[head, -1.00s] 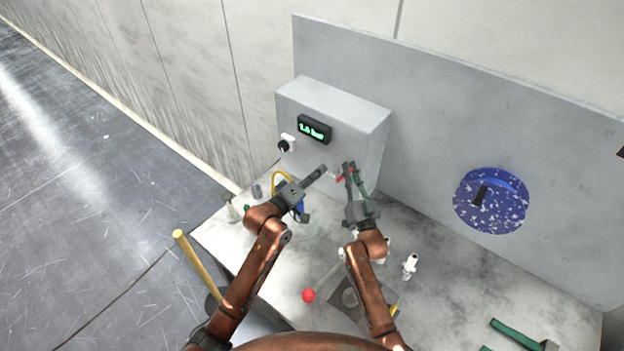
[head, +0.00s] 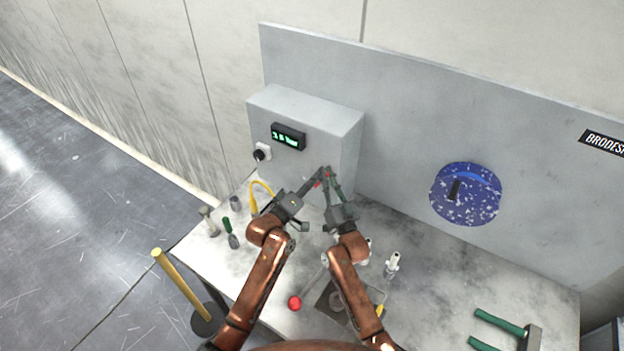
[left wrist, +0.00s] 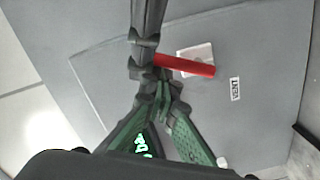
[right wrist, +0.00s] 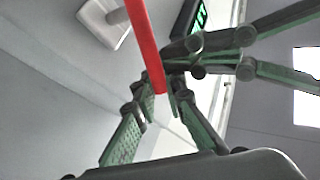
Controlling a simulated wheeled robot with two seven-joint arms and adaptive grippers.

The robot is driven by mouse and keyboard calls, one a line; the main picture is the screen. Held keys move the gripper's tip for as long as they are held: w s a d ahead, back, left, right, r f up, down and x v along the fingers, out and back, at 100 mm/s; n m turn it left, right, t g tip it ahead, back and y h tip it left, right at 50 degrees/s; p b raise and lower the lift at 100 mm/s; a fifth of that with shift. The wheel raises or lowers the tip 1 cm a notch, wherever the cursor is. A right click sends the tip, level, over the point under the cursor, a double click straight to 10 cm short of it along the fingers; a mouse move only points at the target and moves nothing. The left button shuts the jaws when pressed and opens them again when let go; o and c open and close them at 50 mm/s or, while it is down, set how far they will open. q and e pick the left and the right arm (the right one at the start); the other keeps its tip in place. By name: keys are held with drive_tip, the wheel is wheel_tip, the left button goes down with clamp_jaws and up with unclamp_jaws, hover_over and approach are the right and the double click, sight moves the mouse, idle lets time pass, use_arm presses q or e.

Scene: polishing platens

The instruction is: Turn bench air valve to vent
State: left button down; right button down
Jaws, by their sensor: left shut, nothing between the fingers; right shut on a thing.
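The fingers partly hide the lever in the head view.
A green-lit display (head: 288,136) and a black knob (head: 260,155) are on the box's front. A blue speckled disc (head: 466,194) hangs on the back panel.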

use_arm(q)
drive_tip(key=shift+s+d+f, duration=0.2)
drive_tip(key=shift+d+f, duration=0.05)
drive_tip(key=shift+d, duration=0.1)
use_arm(e)
drive_tip(key=shift+f, duration=0.1)
drive_tip(key=c, duration=2)
unclamp_jaws()
use_arm(q)
drive_tip(key=shift+d, duration=0.1)
use_arm(e)
drive_tip(key=shift+o, duration=0.2)
drive_tip(key=shift+a, duration=0.1)
